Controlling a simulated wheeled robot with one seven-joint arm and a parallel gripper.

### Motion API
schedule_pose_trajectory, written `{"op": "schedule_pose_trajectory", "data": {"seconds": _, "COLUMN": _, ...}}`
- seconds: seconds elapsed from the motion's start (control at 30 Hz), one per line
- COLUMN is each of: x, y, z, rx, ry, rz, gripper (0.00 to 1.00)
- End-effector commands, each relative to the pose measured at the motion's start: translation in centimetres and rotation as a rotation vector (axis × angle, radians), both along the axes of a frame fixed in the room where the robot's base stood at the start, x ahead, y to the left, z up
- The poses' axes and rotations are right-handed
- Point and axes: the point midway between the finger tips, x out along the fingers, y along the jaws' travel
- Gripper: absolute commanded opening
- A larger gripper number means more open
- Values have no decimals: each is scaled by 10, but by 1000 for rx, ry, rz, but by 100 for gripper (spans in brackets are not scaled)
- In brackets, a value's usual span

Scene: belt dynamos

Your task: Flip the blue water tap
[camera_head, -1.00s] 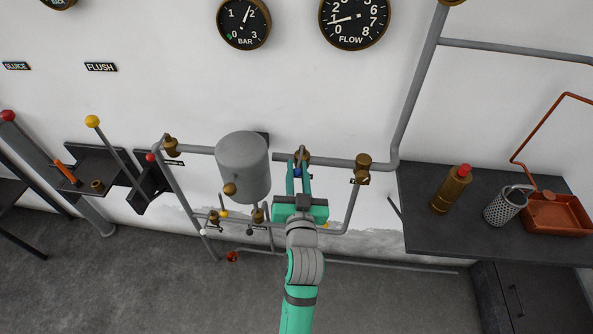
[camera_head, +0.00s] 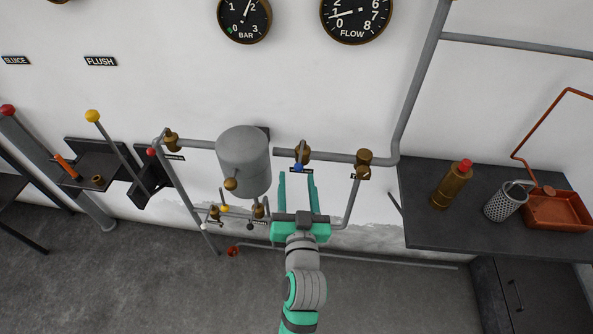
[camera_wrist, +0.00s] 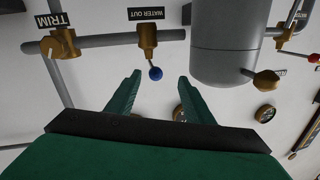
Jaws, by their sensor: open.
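The blue water tap is a brass valve (camera_head: 303,153) on the grey wall pipe, with a short lever ending in a blue knob (camera_head: 298,167). In the wrist view the valve (camera_wrist: 148,38) shows beside a WATER OUT label, and its blue knob (camera_wrist: 155,73) lies between the finger lines. My gripper (camera_head: 297,176) is open and empty, its two green fingers spread below the knob in the head view. The fingers (camera_wrist: 160,77) appear short of the knob; the exact gap in depth is hard to tell.
A grey tank (camera_head: 244,160) hangs left of the tap. Another brass valve (camera_head: 364,160) sits to the right; in the wrist view it carries a TRIM label (camera_wrist: 52,20). Small levers are below the tank. A dark counter (camera_head: 425,232) with a bottle (camera_head: 451,187) stands at right.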

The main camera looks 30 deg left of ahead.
Motion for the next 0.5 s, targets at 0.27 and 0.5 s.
{"op": "schedule_pose_trajectory", "data": {"seconds": 0.27, "x": -31, "y": -22, "z": -1, "rx": 0, "ry": 1, "rz": 1, "gripper": 48}}
{"op": "schedule_pose_trajectory", "data": {"seconds": 0.5, "x": -39, "y": -28, "z": 0, "rx": 1, "ry": 0, "rz": 1, "gripper": 48}}
